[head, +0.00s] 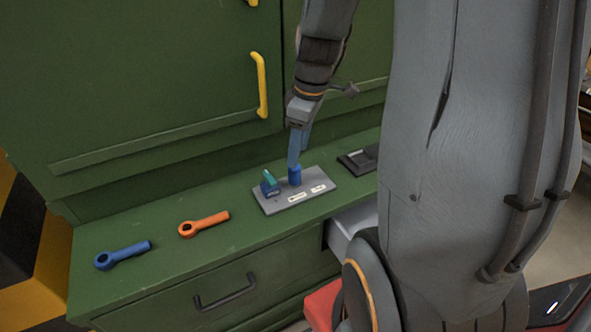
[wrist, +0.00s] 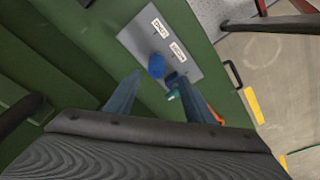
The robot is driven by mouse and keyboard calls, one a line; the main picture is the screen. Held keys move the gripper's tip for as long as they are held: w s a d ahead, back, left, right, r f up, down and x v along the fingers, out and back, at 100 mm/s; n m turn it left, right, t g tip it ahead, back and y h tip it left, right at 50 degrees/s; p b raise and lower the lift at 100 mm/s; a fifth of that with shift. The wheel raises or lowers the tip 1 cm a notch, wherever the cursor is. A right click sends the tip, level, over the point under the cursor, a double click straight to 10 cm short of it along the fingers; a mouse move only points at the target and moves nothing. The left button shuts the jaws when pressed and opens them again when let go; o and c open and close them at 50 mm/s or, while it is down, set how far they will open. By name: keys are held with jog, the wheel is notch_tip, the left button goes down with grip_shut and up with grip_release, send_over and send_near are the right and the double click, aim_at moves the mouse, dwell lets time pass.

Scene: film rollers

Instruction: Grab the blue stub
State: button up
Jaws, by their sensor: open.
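The blue stub (head: 295,176) stands upright on a grey plate (head: 322,183) on the green bench. In the wrist view the blue stub (wrist: 156,65) shows just beyond and between my fingers. My gripper (head: 296,160) points down at the stub from above; in the head view a blue finger overlaps the stub's top. In the wrist view my gripper (wrist: 152,92) is open, its two fingers spread apart with nothing between them. Whether a finger touches the stub is unclear.
A dark blue block with a teal lever (head: 269,184) sits left of the stub on the plate. An orange ring-ended handle (head: 204,223) and a blue one (head: 122,254) lie farther left. A dark flat item (head: 358,160) lies right of the plate. Green cabinet doors (head: 150,80) rise behind.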

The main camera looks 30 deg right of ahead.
aim_at(294, 175)
jog(key=shift+w+d, duration=0.1)
jog(key=shift+d, duration=0.15)
jog(key=shift+f+n, duration=0.2)
jog(key=shift+n, duration=0.1)
jog(key=shift+w+a+f+p, duration=0.2)
jog(key=shift+f+p, duration=0.15)
jog(key=shift+f, duration=0.85)
jog(key=shift+w+a+f+p, duration=0.15)
jog(key=shift+f+p, duration=0.15)
jog(key=shift+f, duration=0.85)
jog(key=shift+w+a+f+p, duration=0.1)
jog(key=shift+w+f+p, duration=0.2)
jog(key=shift+f, duration=0.9)
grip_shut()
